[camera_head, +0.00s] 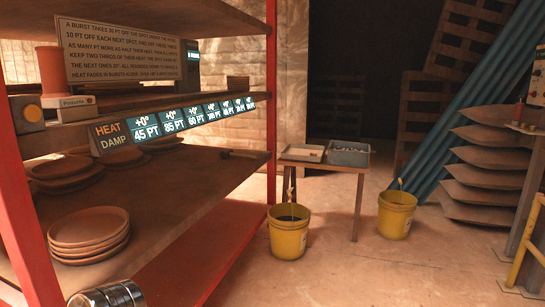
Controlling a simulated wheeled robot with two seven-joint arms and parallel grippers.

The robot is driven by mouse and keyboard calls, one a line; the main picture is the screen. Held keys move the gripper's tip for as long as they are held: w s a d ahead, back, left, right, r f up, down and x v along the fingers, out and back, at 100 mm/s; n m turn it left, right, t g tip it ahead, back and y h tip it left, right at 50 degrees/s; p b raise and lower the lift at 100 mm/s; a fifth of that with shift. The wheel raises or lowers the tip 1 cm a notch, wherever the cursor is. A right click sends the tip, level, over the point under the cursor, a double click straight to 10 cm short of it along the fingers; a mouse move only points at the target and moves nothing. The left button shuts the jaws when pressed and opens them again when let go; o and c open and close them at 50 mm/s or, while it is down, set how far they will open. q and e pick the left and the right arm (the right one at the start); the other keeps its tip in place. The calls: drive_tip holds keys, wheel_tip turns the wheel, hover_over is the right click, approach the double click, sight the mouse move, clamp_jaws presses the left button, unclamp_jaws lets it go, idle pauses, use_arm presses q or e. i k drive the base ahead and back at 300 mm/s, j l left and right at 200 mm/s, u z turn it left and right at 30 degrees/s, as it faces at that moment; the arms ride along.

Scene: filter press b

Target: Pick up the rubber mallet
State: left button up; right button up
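A small dark shape with a thin handle, which may be the rubber mallet (226,153), lies at the far end of the middle shelf (190,180) of the red-posted rack. It is too small and dim to be sure. Neither of my grippers shows in this view, so nothing is seen near the shape or held.
Stacked clay plates (90,232) stand on the same shelf, under a row of lit signs (172,121). The red rack post (271,100) rises beyond it. A small table (325,166) with trays and two yellow buckets (289,238) (396,218) stand right. The floor between is clear.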

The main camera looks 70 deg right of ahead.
sight(226, 153)
drive_tip(key=z, duration=2.15)
drive_tip(key=i+l, duration=0.65)
drive_tip(key=i, duration=0.15)
